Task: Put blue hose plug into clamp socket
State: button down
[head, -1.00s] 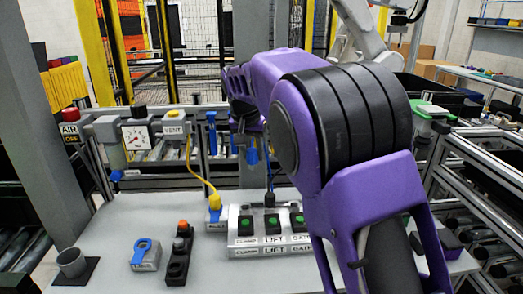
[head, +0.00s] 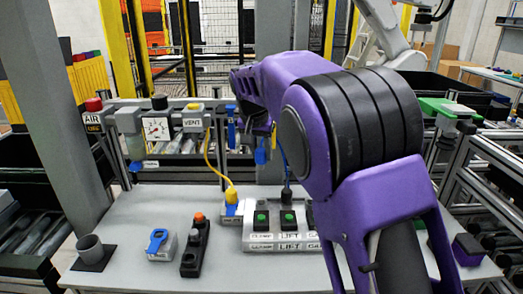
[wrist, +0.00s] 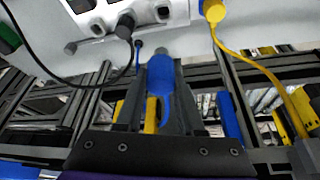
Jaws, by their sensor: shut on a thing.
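My gripper (wrist: 160,108) is shut on the blue hose plug (wrist: 160,76), which sits between the fingers with its grey tip pointing toward the panel. In the head view the plug (head: 261,155) hangs below my gripper (head: 258,128), above and behind the labelled panel (head: 250,246). The CLAMP position is the leftmost on the panel. Its socket (wrist: 163,12) looks like an empty dark opening at the top of the wrist view, ahead of the plug and apart from it. My arm hides the panel's right end.
A black plug (head: 287,195) is seated at LIFT, beside CLAMP. A yellow plug (head: 231,195) with a yellow hose stands left of the panel. A blue-handled box (head: 160,244), a black button block (head: 196,248) and a grey cup (head: 91,249) stand on the table's left.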

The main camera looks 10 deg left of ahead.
jog(key=shift+f+b, duration=3.15)
jog(key=shift+f, duration=2.15)
jog(key=shift+f+b, duration=0.65)
jog(key=shift+f, duration=0.8)
jog(key=shift+c, duration=2.2)
grip_release()
jog(key=shift+r, duration=0.15)
jog(key=d+p+v, duration=0.1)
jog(key=p+v, duration=0.1)
jog(key=v, duration=1.5)
jog(key=shift+s+a, duration=0.15)
jog(key=shift+a, duration=0.3)
jog(key=shift+r, duration=0.1)
